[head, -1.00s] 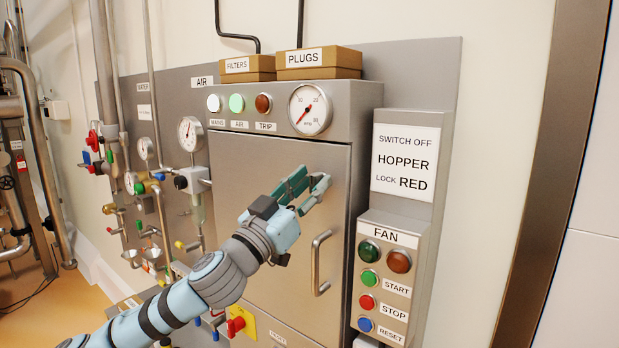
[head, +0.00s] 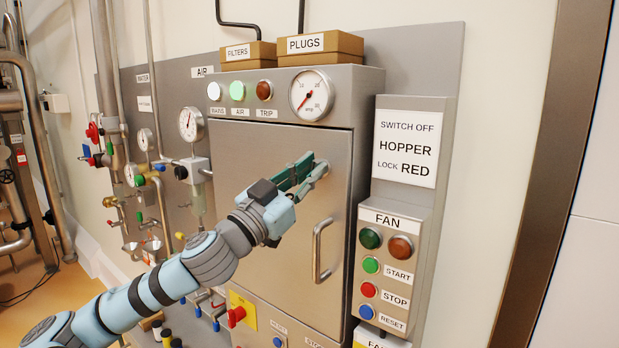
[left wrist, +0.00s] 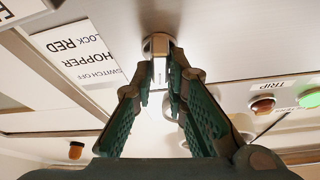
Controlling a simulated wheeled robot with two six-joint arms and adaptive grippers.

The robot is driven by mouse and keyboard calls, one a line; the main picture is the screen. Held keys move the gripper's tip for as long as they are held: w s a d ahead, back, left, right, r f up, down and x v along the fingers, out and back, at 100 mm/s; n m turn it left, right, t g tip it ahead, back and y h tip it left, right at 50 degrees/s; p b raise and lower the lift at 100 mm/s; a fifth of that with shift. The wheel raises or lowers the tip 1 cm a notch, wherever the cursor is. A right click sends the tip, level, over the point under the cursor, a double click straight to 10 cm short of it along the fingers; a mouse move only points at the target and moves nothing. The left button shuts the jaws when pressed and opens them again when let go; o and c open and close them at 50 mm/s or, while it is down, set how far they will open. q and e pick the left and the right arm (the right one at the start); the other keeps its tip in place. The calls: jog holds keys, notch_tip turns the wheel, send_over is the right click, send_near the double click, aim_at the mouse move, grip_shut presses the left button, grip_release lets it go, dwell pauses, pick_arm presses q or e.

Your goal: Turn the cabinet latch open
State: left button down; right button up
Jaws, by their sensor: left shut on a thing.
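The grey cabinet door (head: 240,160) is closed, with a bar handle (head: 318,252) low on its right side. My left gripper (head: 318,165) is at the upper right of the door. In the left wrist view a small metal latch (left wrist: 158,46) with a bright tab stands out from the door between the tips of my left gripper (left wrist: 162,85). The fingers are shut on the latch. In the head view the fingers hide the latch. My right gripper is in neither view.
A fan panel (head: 382,270) with buttons and a hopper sign (head: 408,147) stand close to the right of the door. A gauge (head: 312,94) and lamps sit above it. Pipes and valves are at the left.

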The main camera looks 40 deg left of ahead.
pick_arm(q)
jog(key=shift+m+g+h+b, duration=0.75)
jog(key=shift+m+g+h, duration=0.15)
jog(key=shift+m, duration=2.25)
jog(key=shift+m+g+h+b, duration=0.75)
jog(key=shift+m+g+h, duration=0.15)
jog(key=shift+m, duration=2.3)
jog(key=shift+m+g+h+b, duration=0.8)
jog(key=shift+m+g, duration=0.2)
jog(key=shift+m, duration=2.15)
jog(key=c, duration=1.6)
grip_release()
jog(key=shift+w, duration=0.1)
